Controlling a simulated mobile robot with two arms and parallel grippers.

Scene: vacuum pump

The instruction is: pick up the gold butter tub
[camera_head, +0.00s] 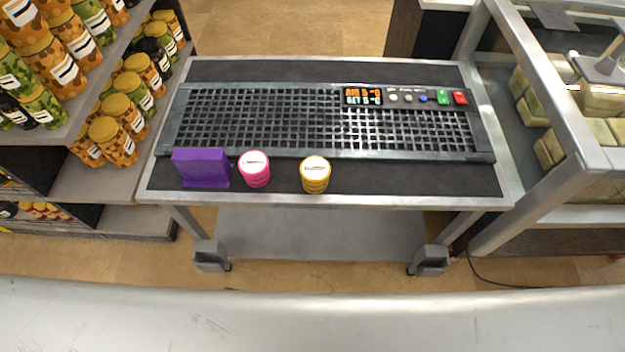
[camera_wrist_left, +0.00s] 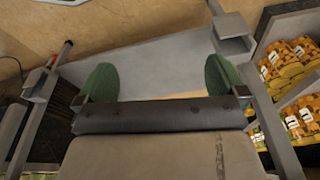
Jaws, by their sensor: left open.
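The gold butter tub (camera_head: 315,174) is a small round yellow-gold tub with a white label on its lid. It stands upright near the front edge of the metal table (camera_head: 400,199), in front of the black grille. Neither gripper shows in the head view. In the left wrist view my left gripper (camera_wrist_left: 161,84) has two green fingers spread wide apart with nothing between them. Behind the fingers are the table's lower shelf and legs, and the gold tub is not seen there. My right gripper is not in view.
A pink tub (camera_head: 254,169) and a purple box (camera_head: 202,167) stand left of the gold tub. A control panel (camera_head: 405,97) sits at the grille's back right. Shelves of jars (camera_head: 125,115) flank the left, a display case (camera_head: 560,120) the right. The table right of the tub is clear.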

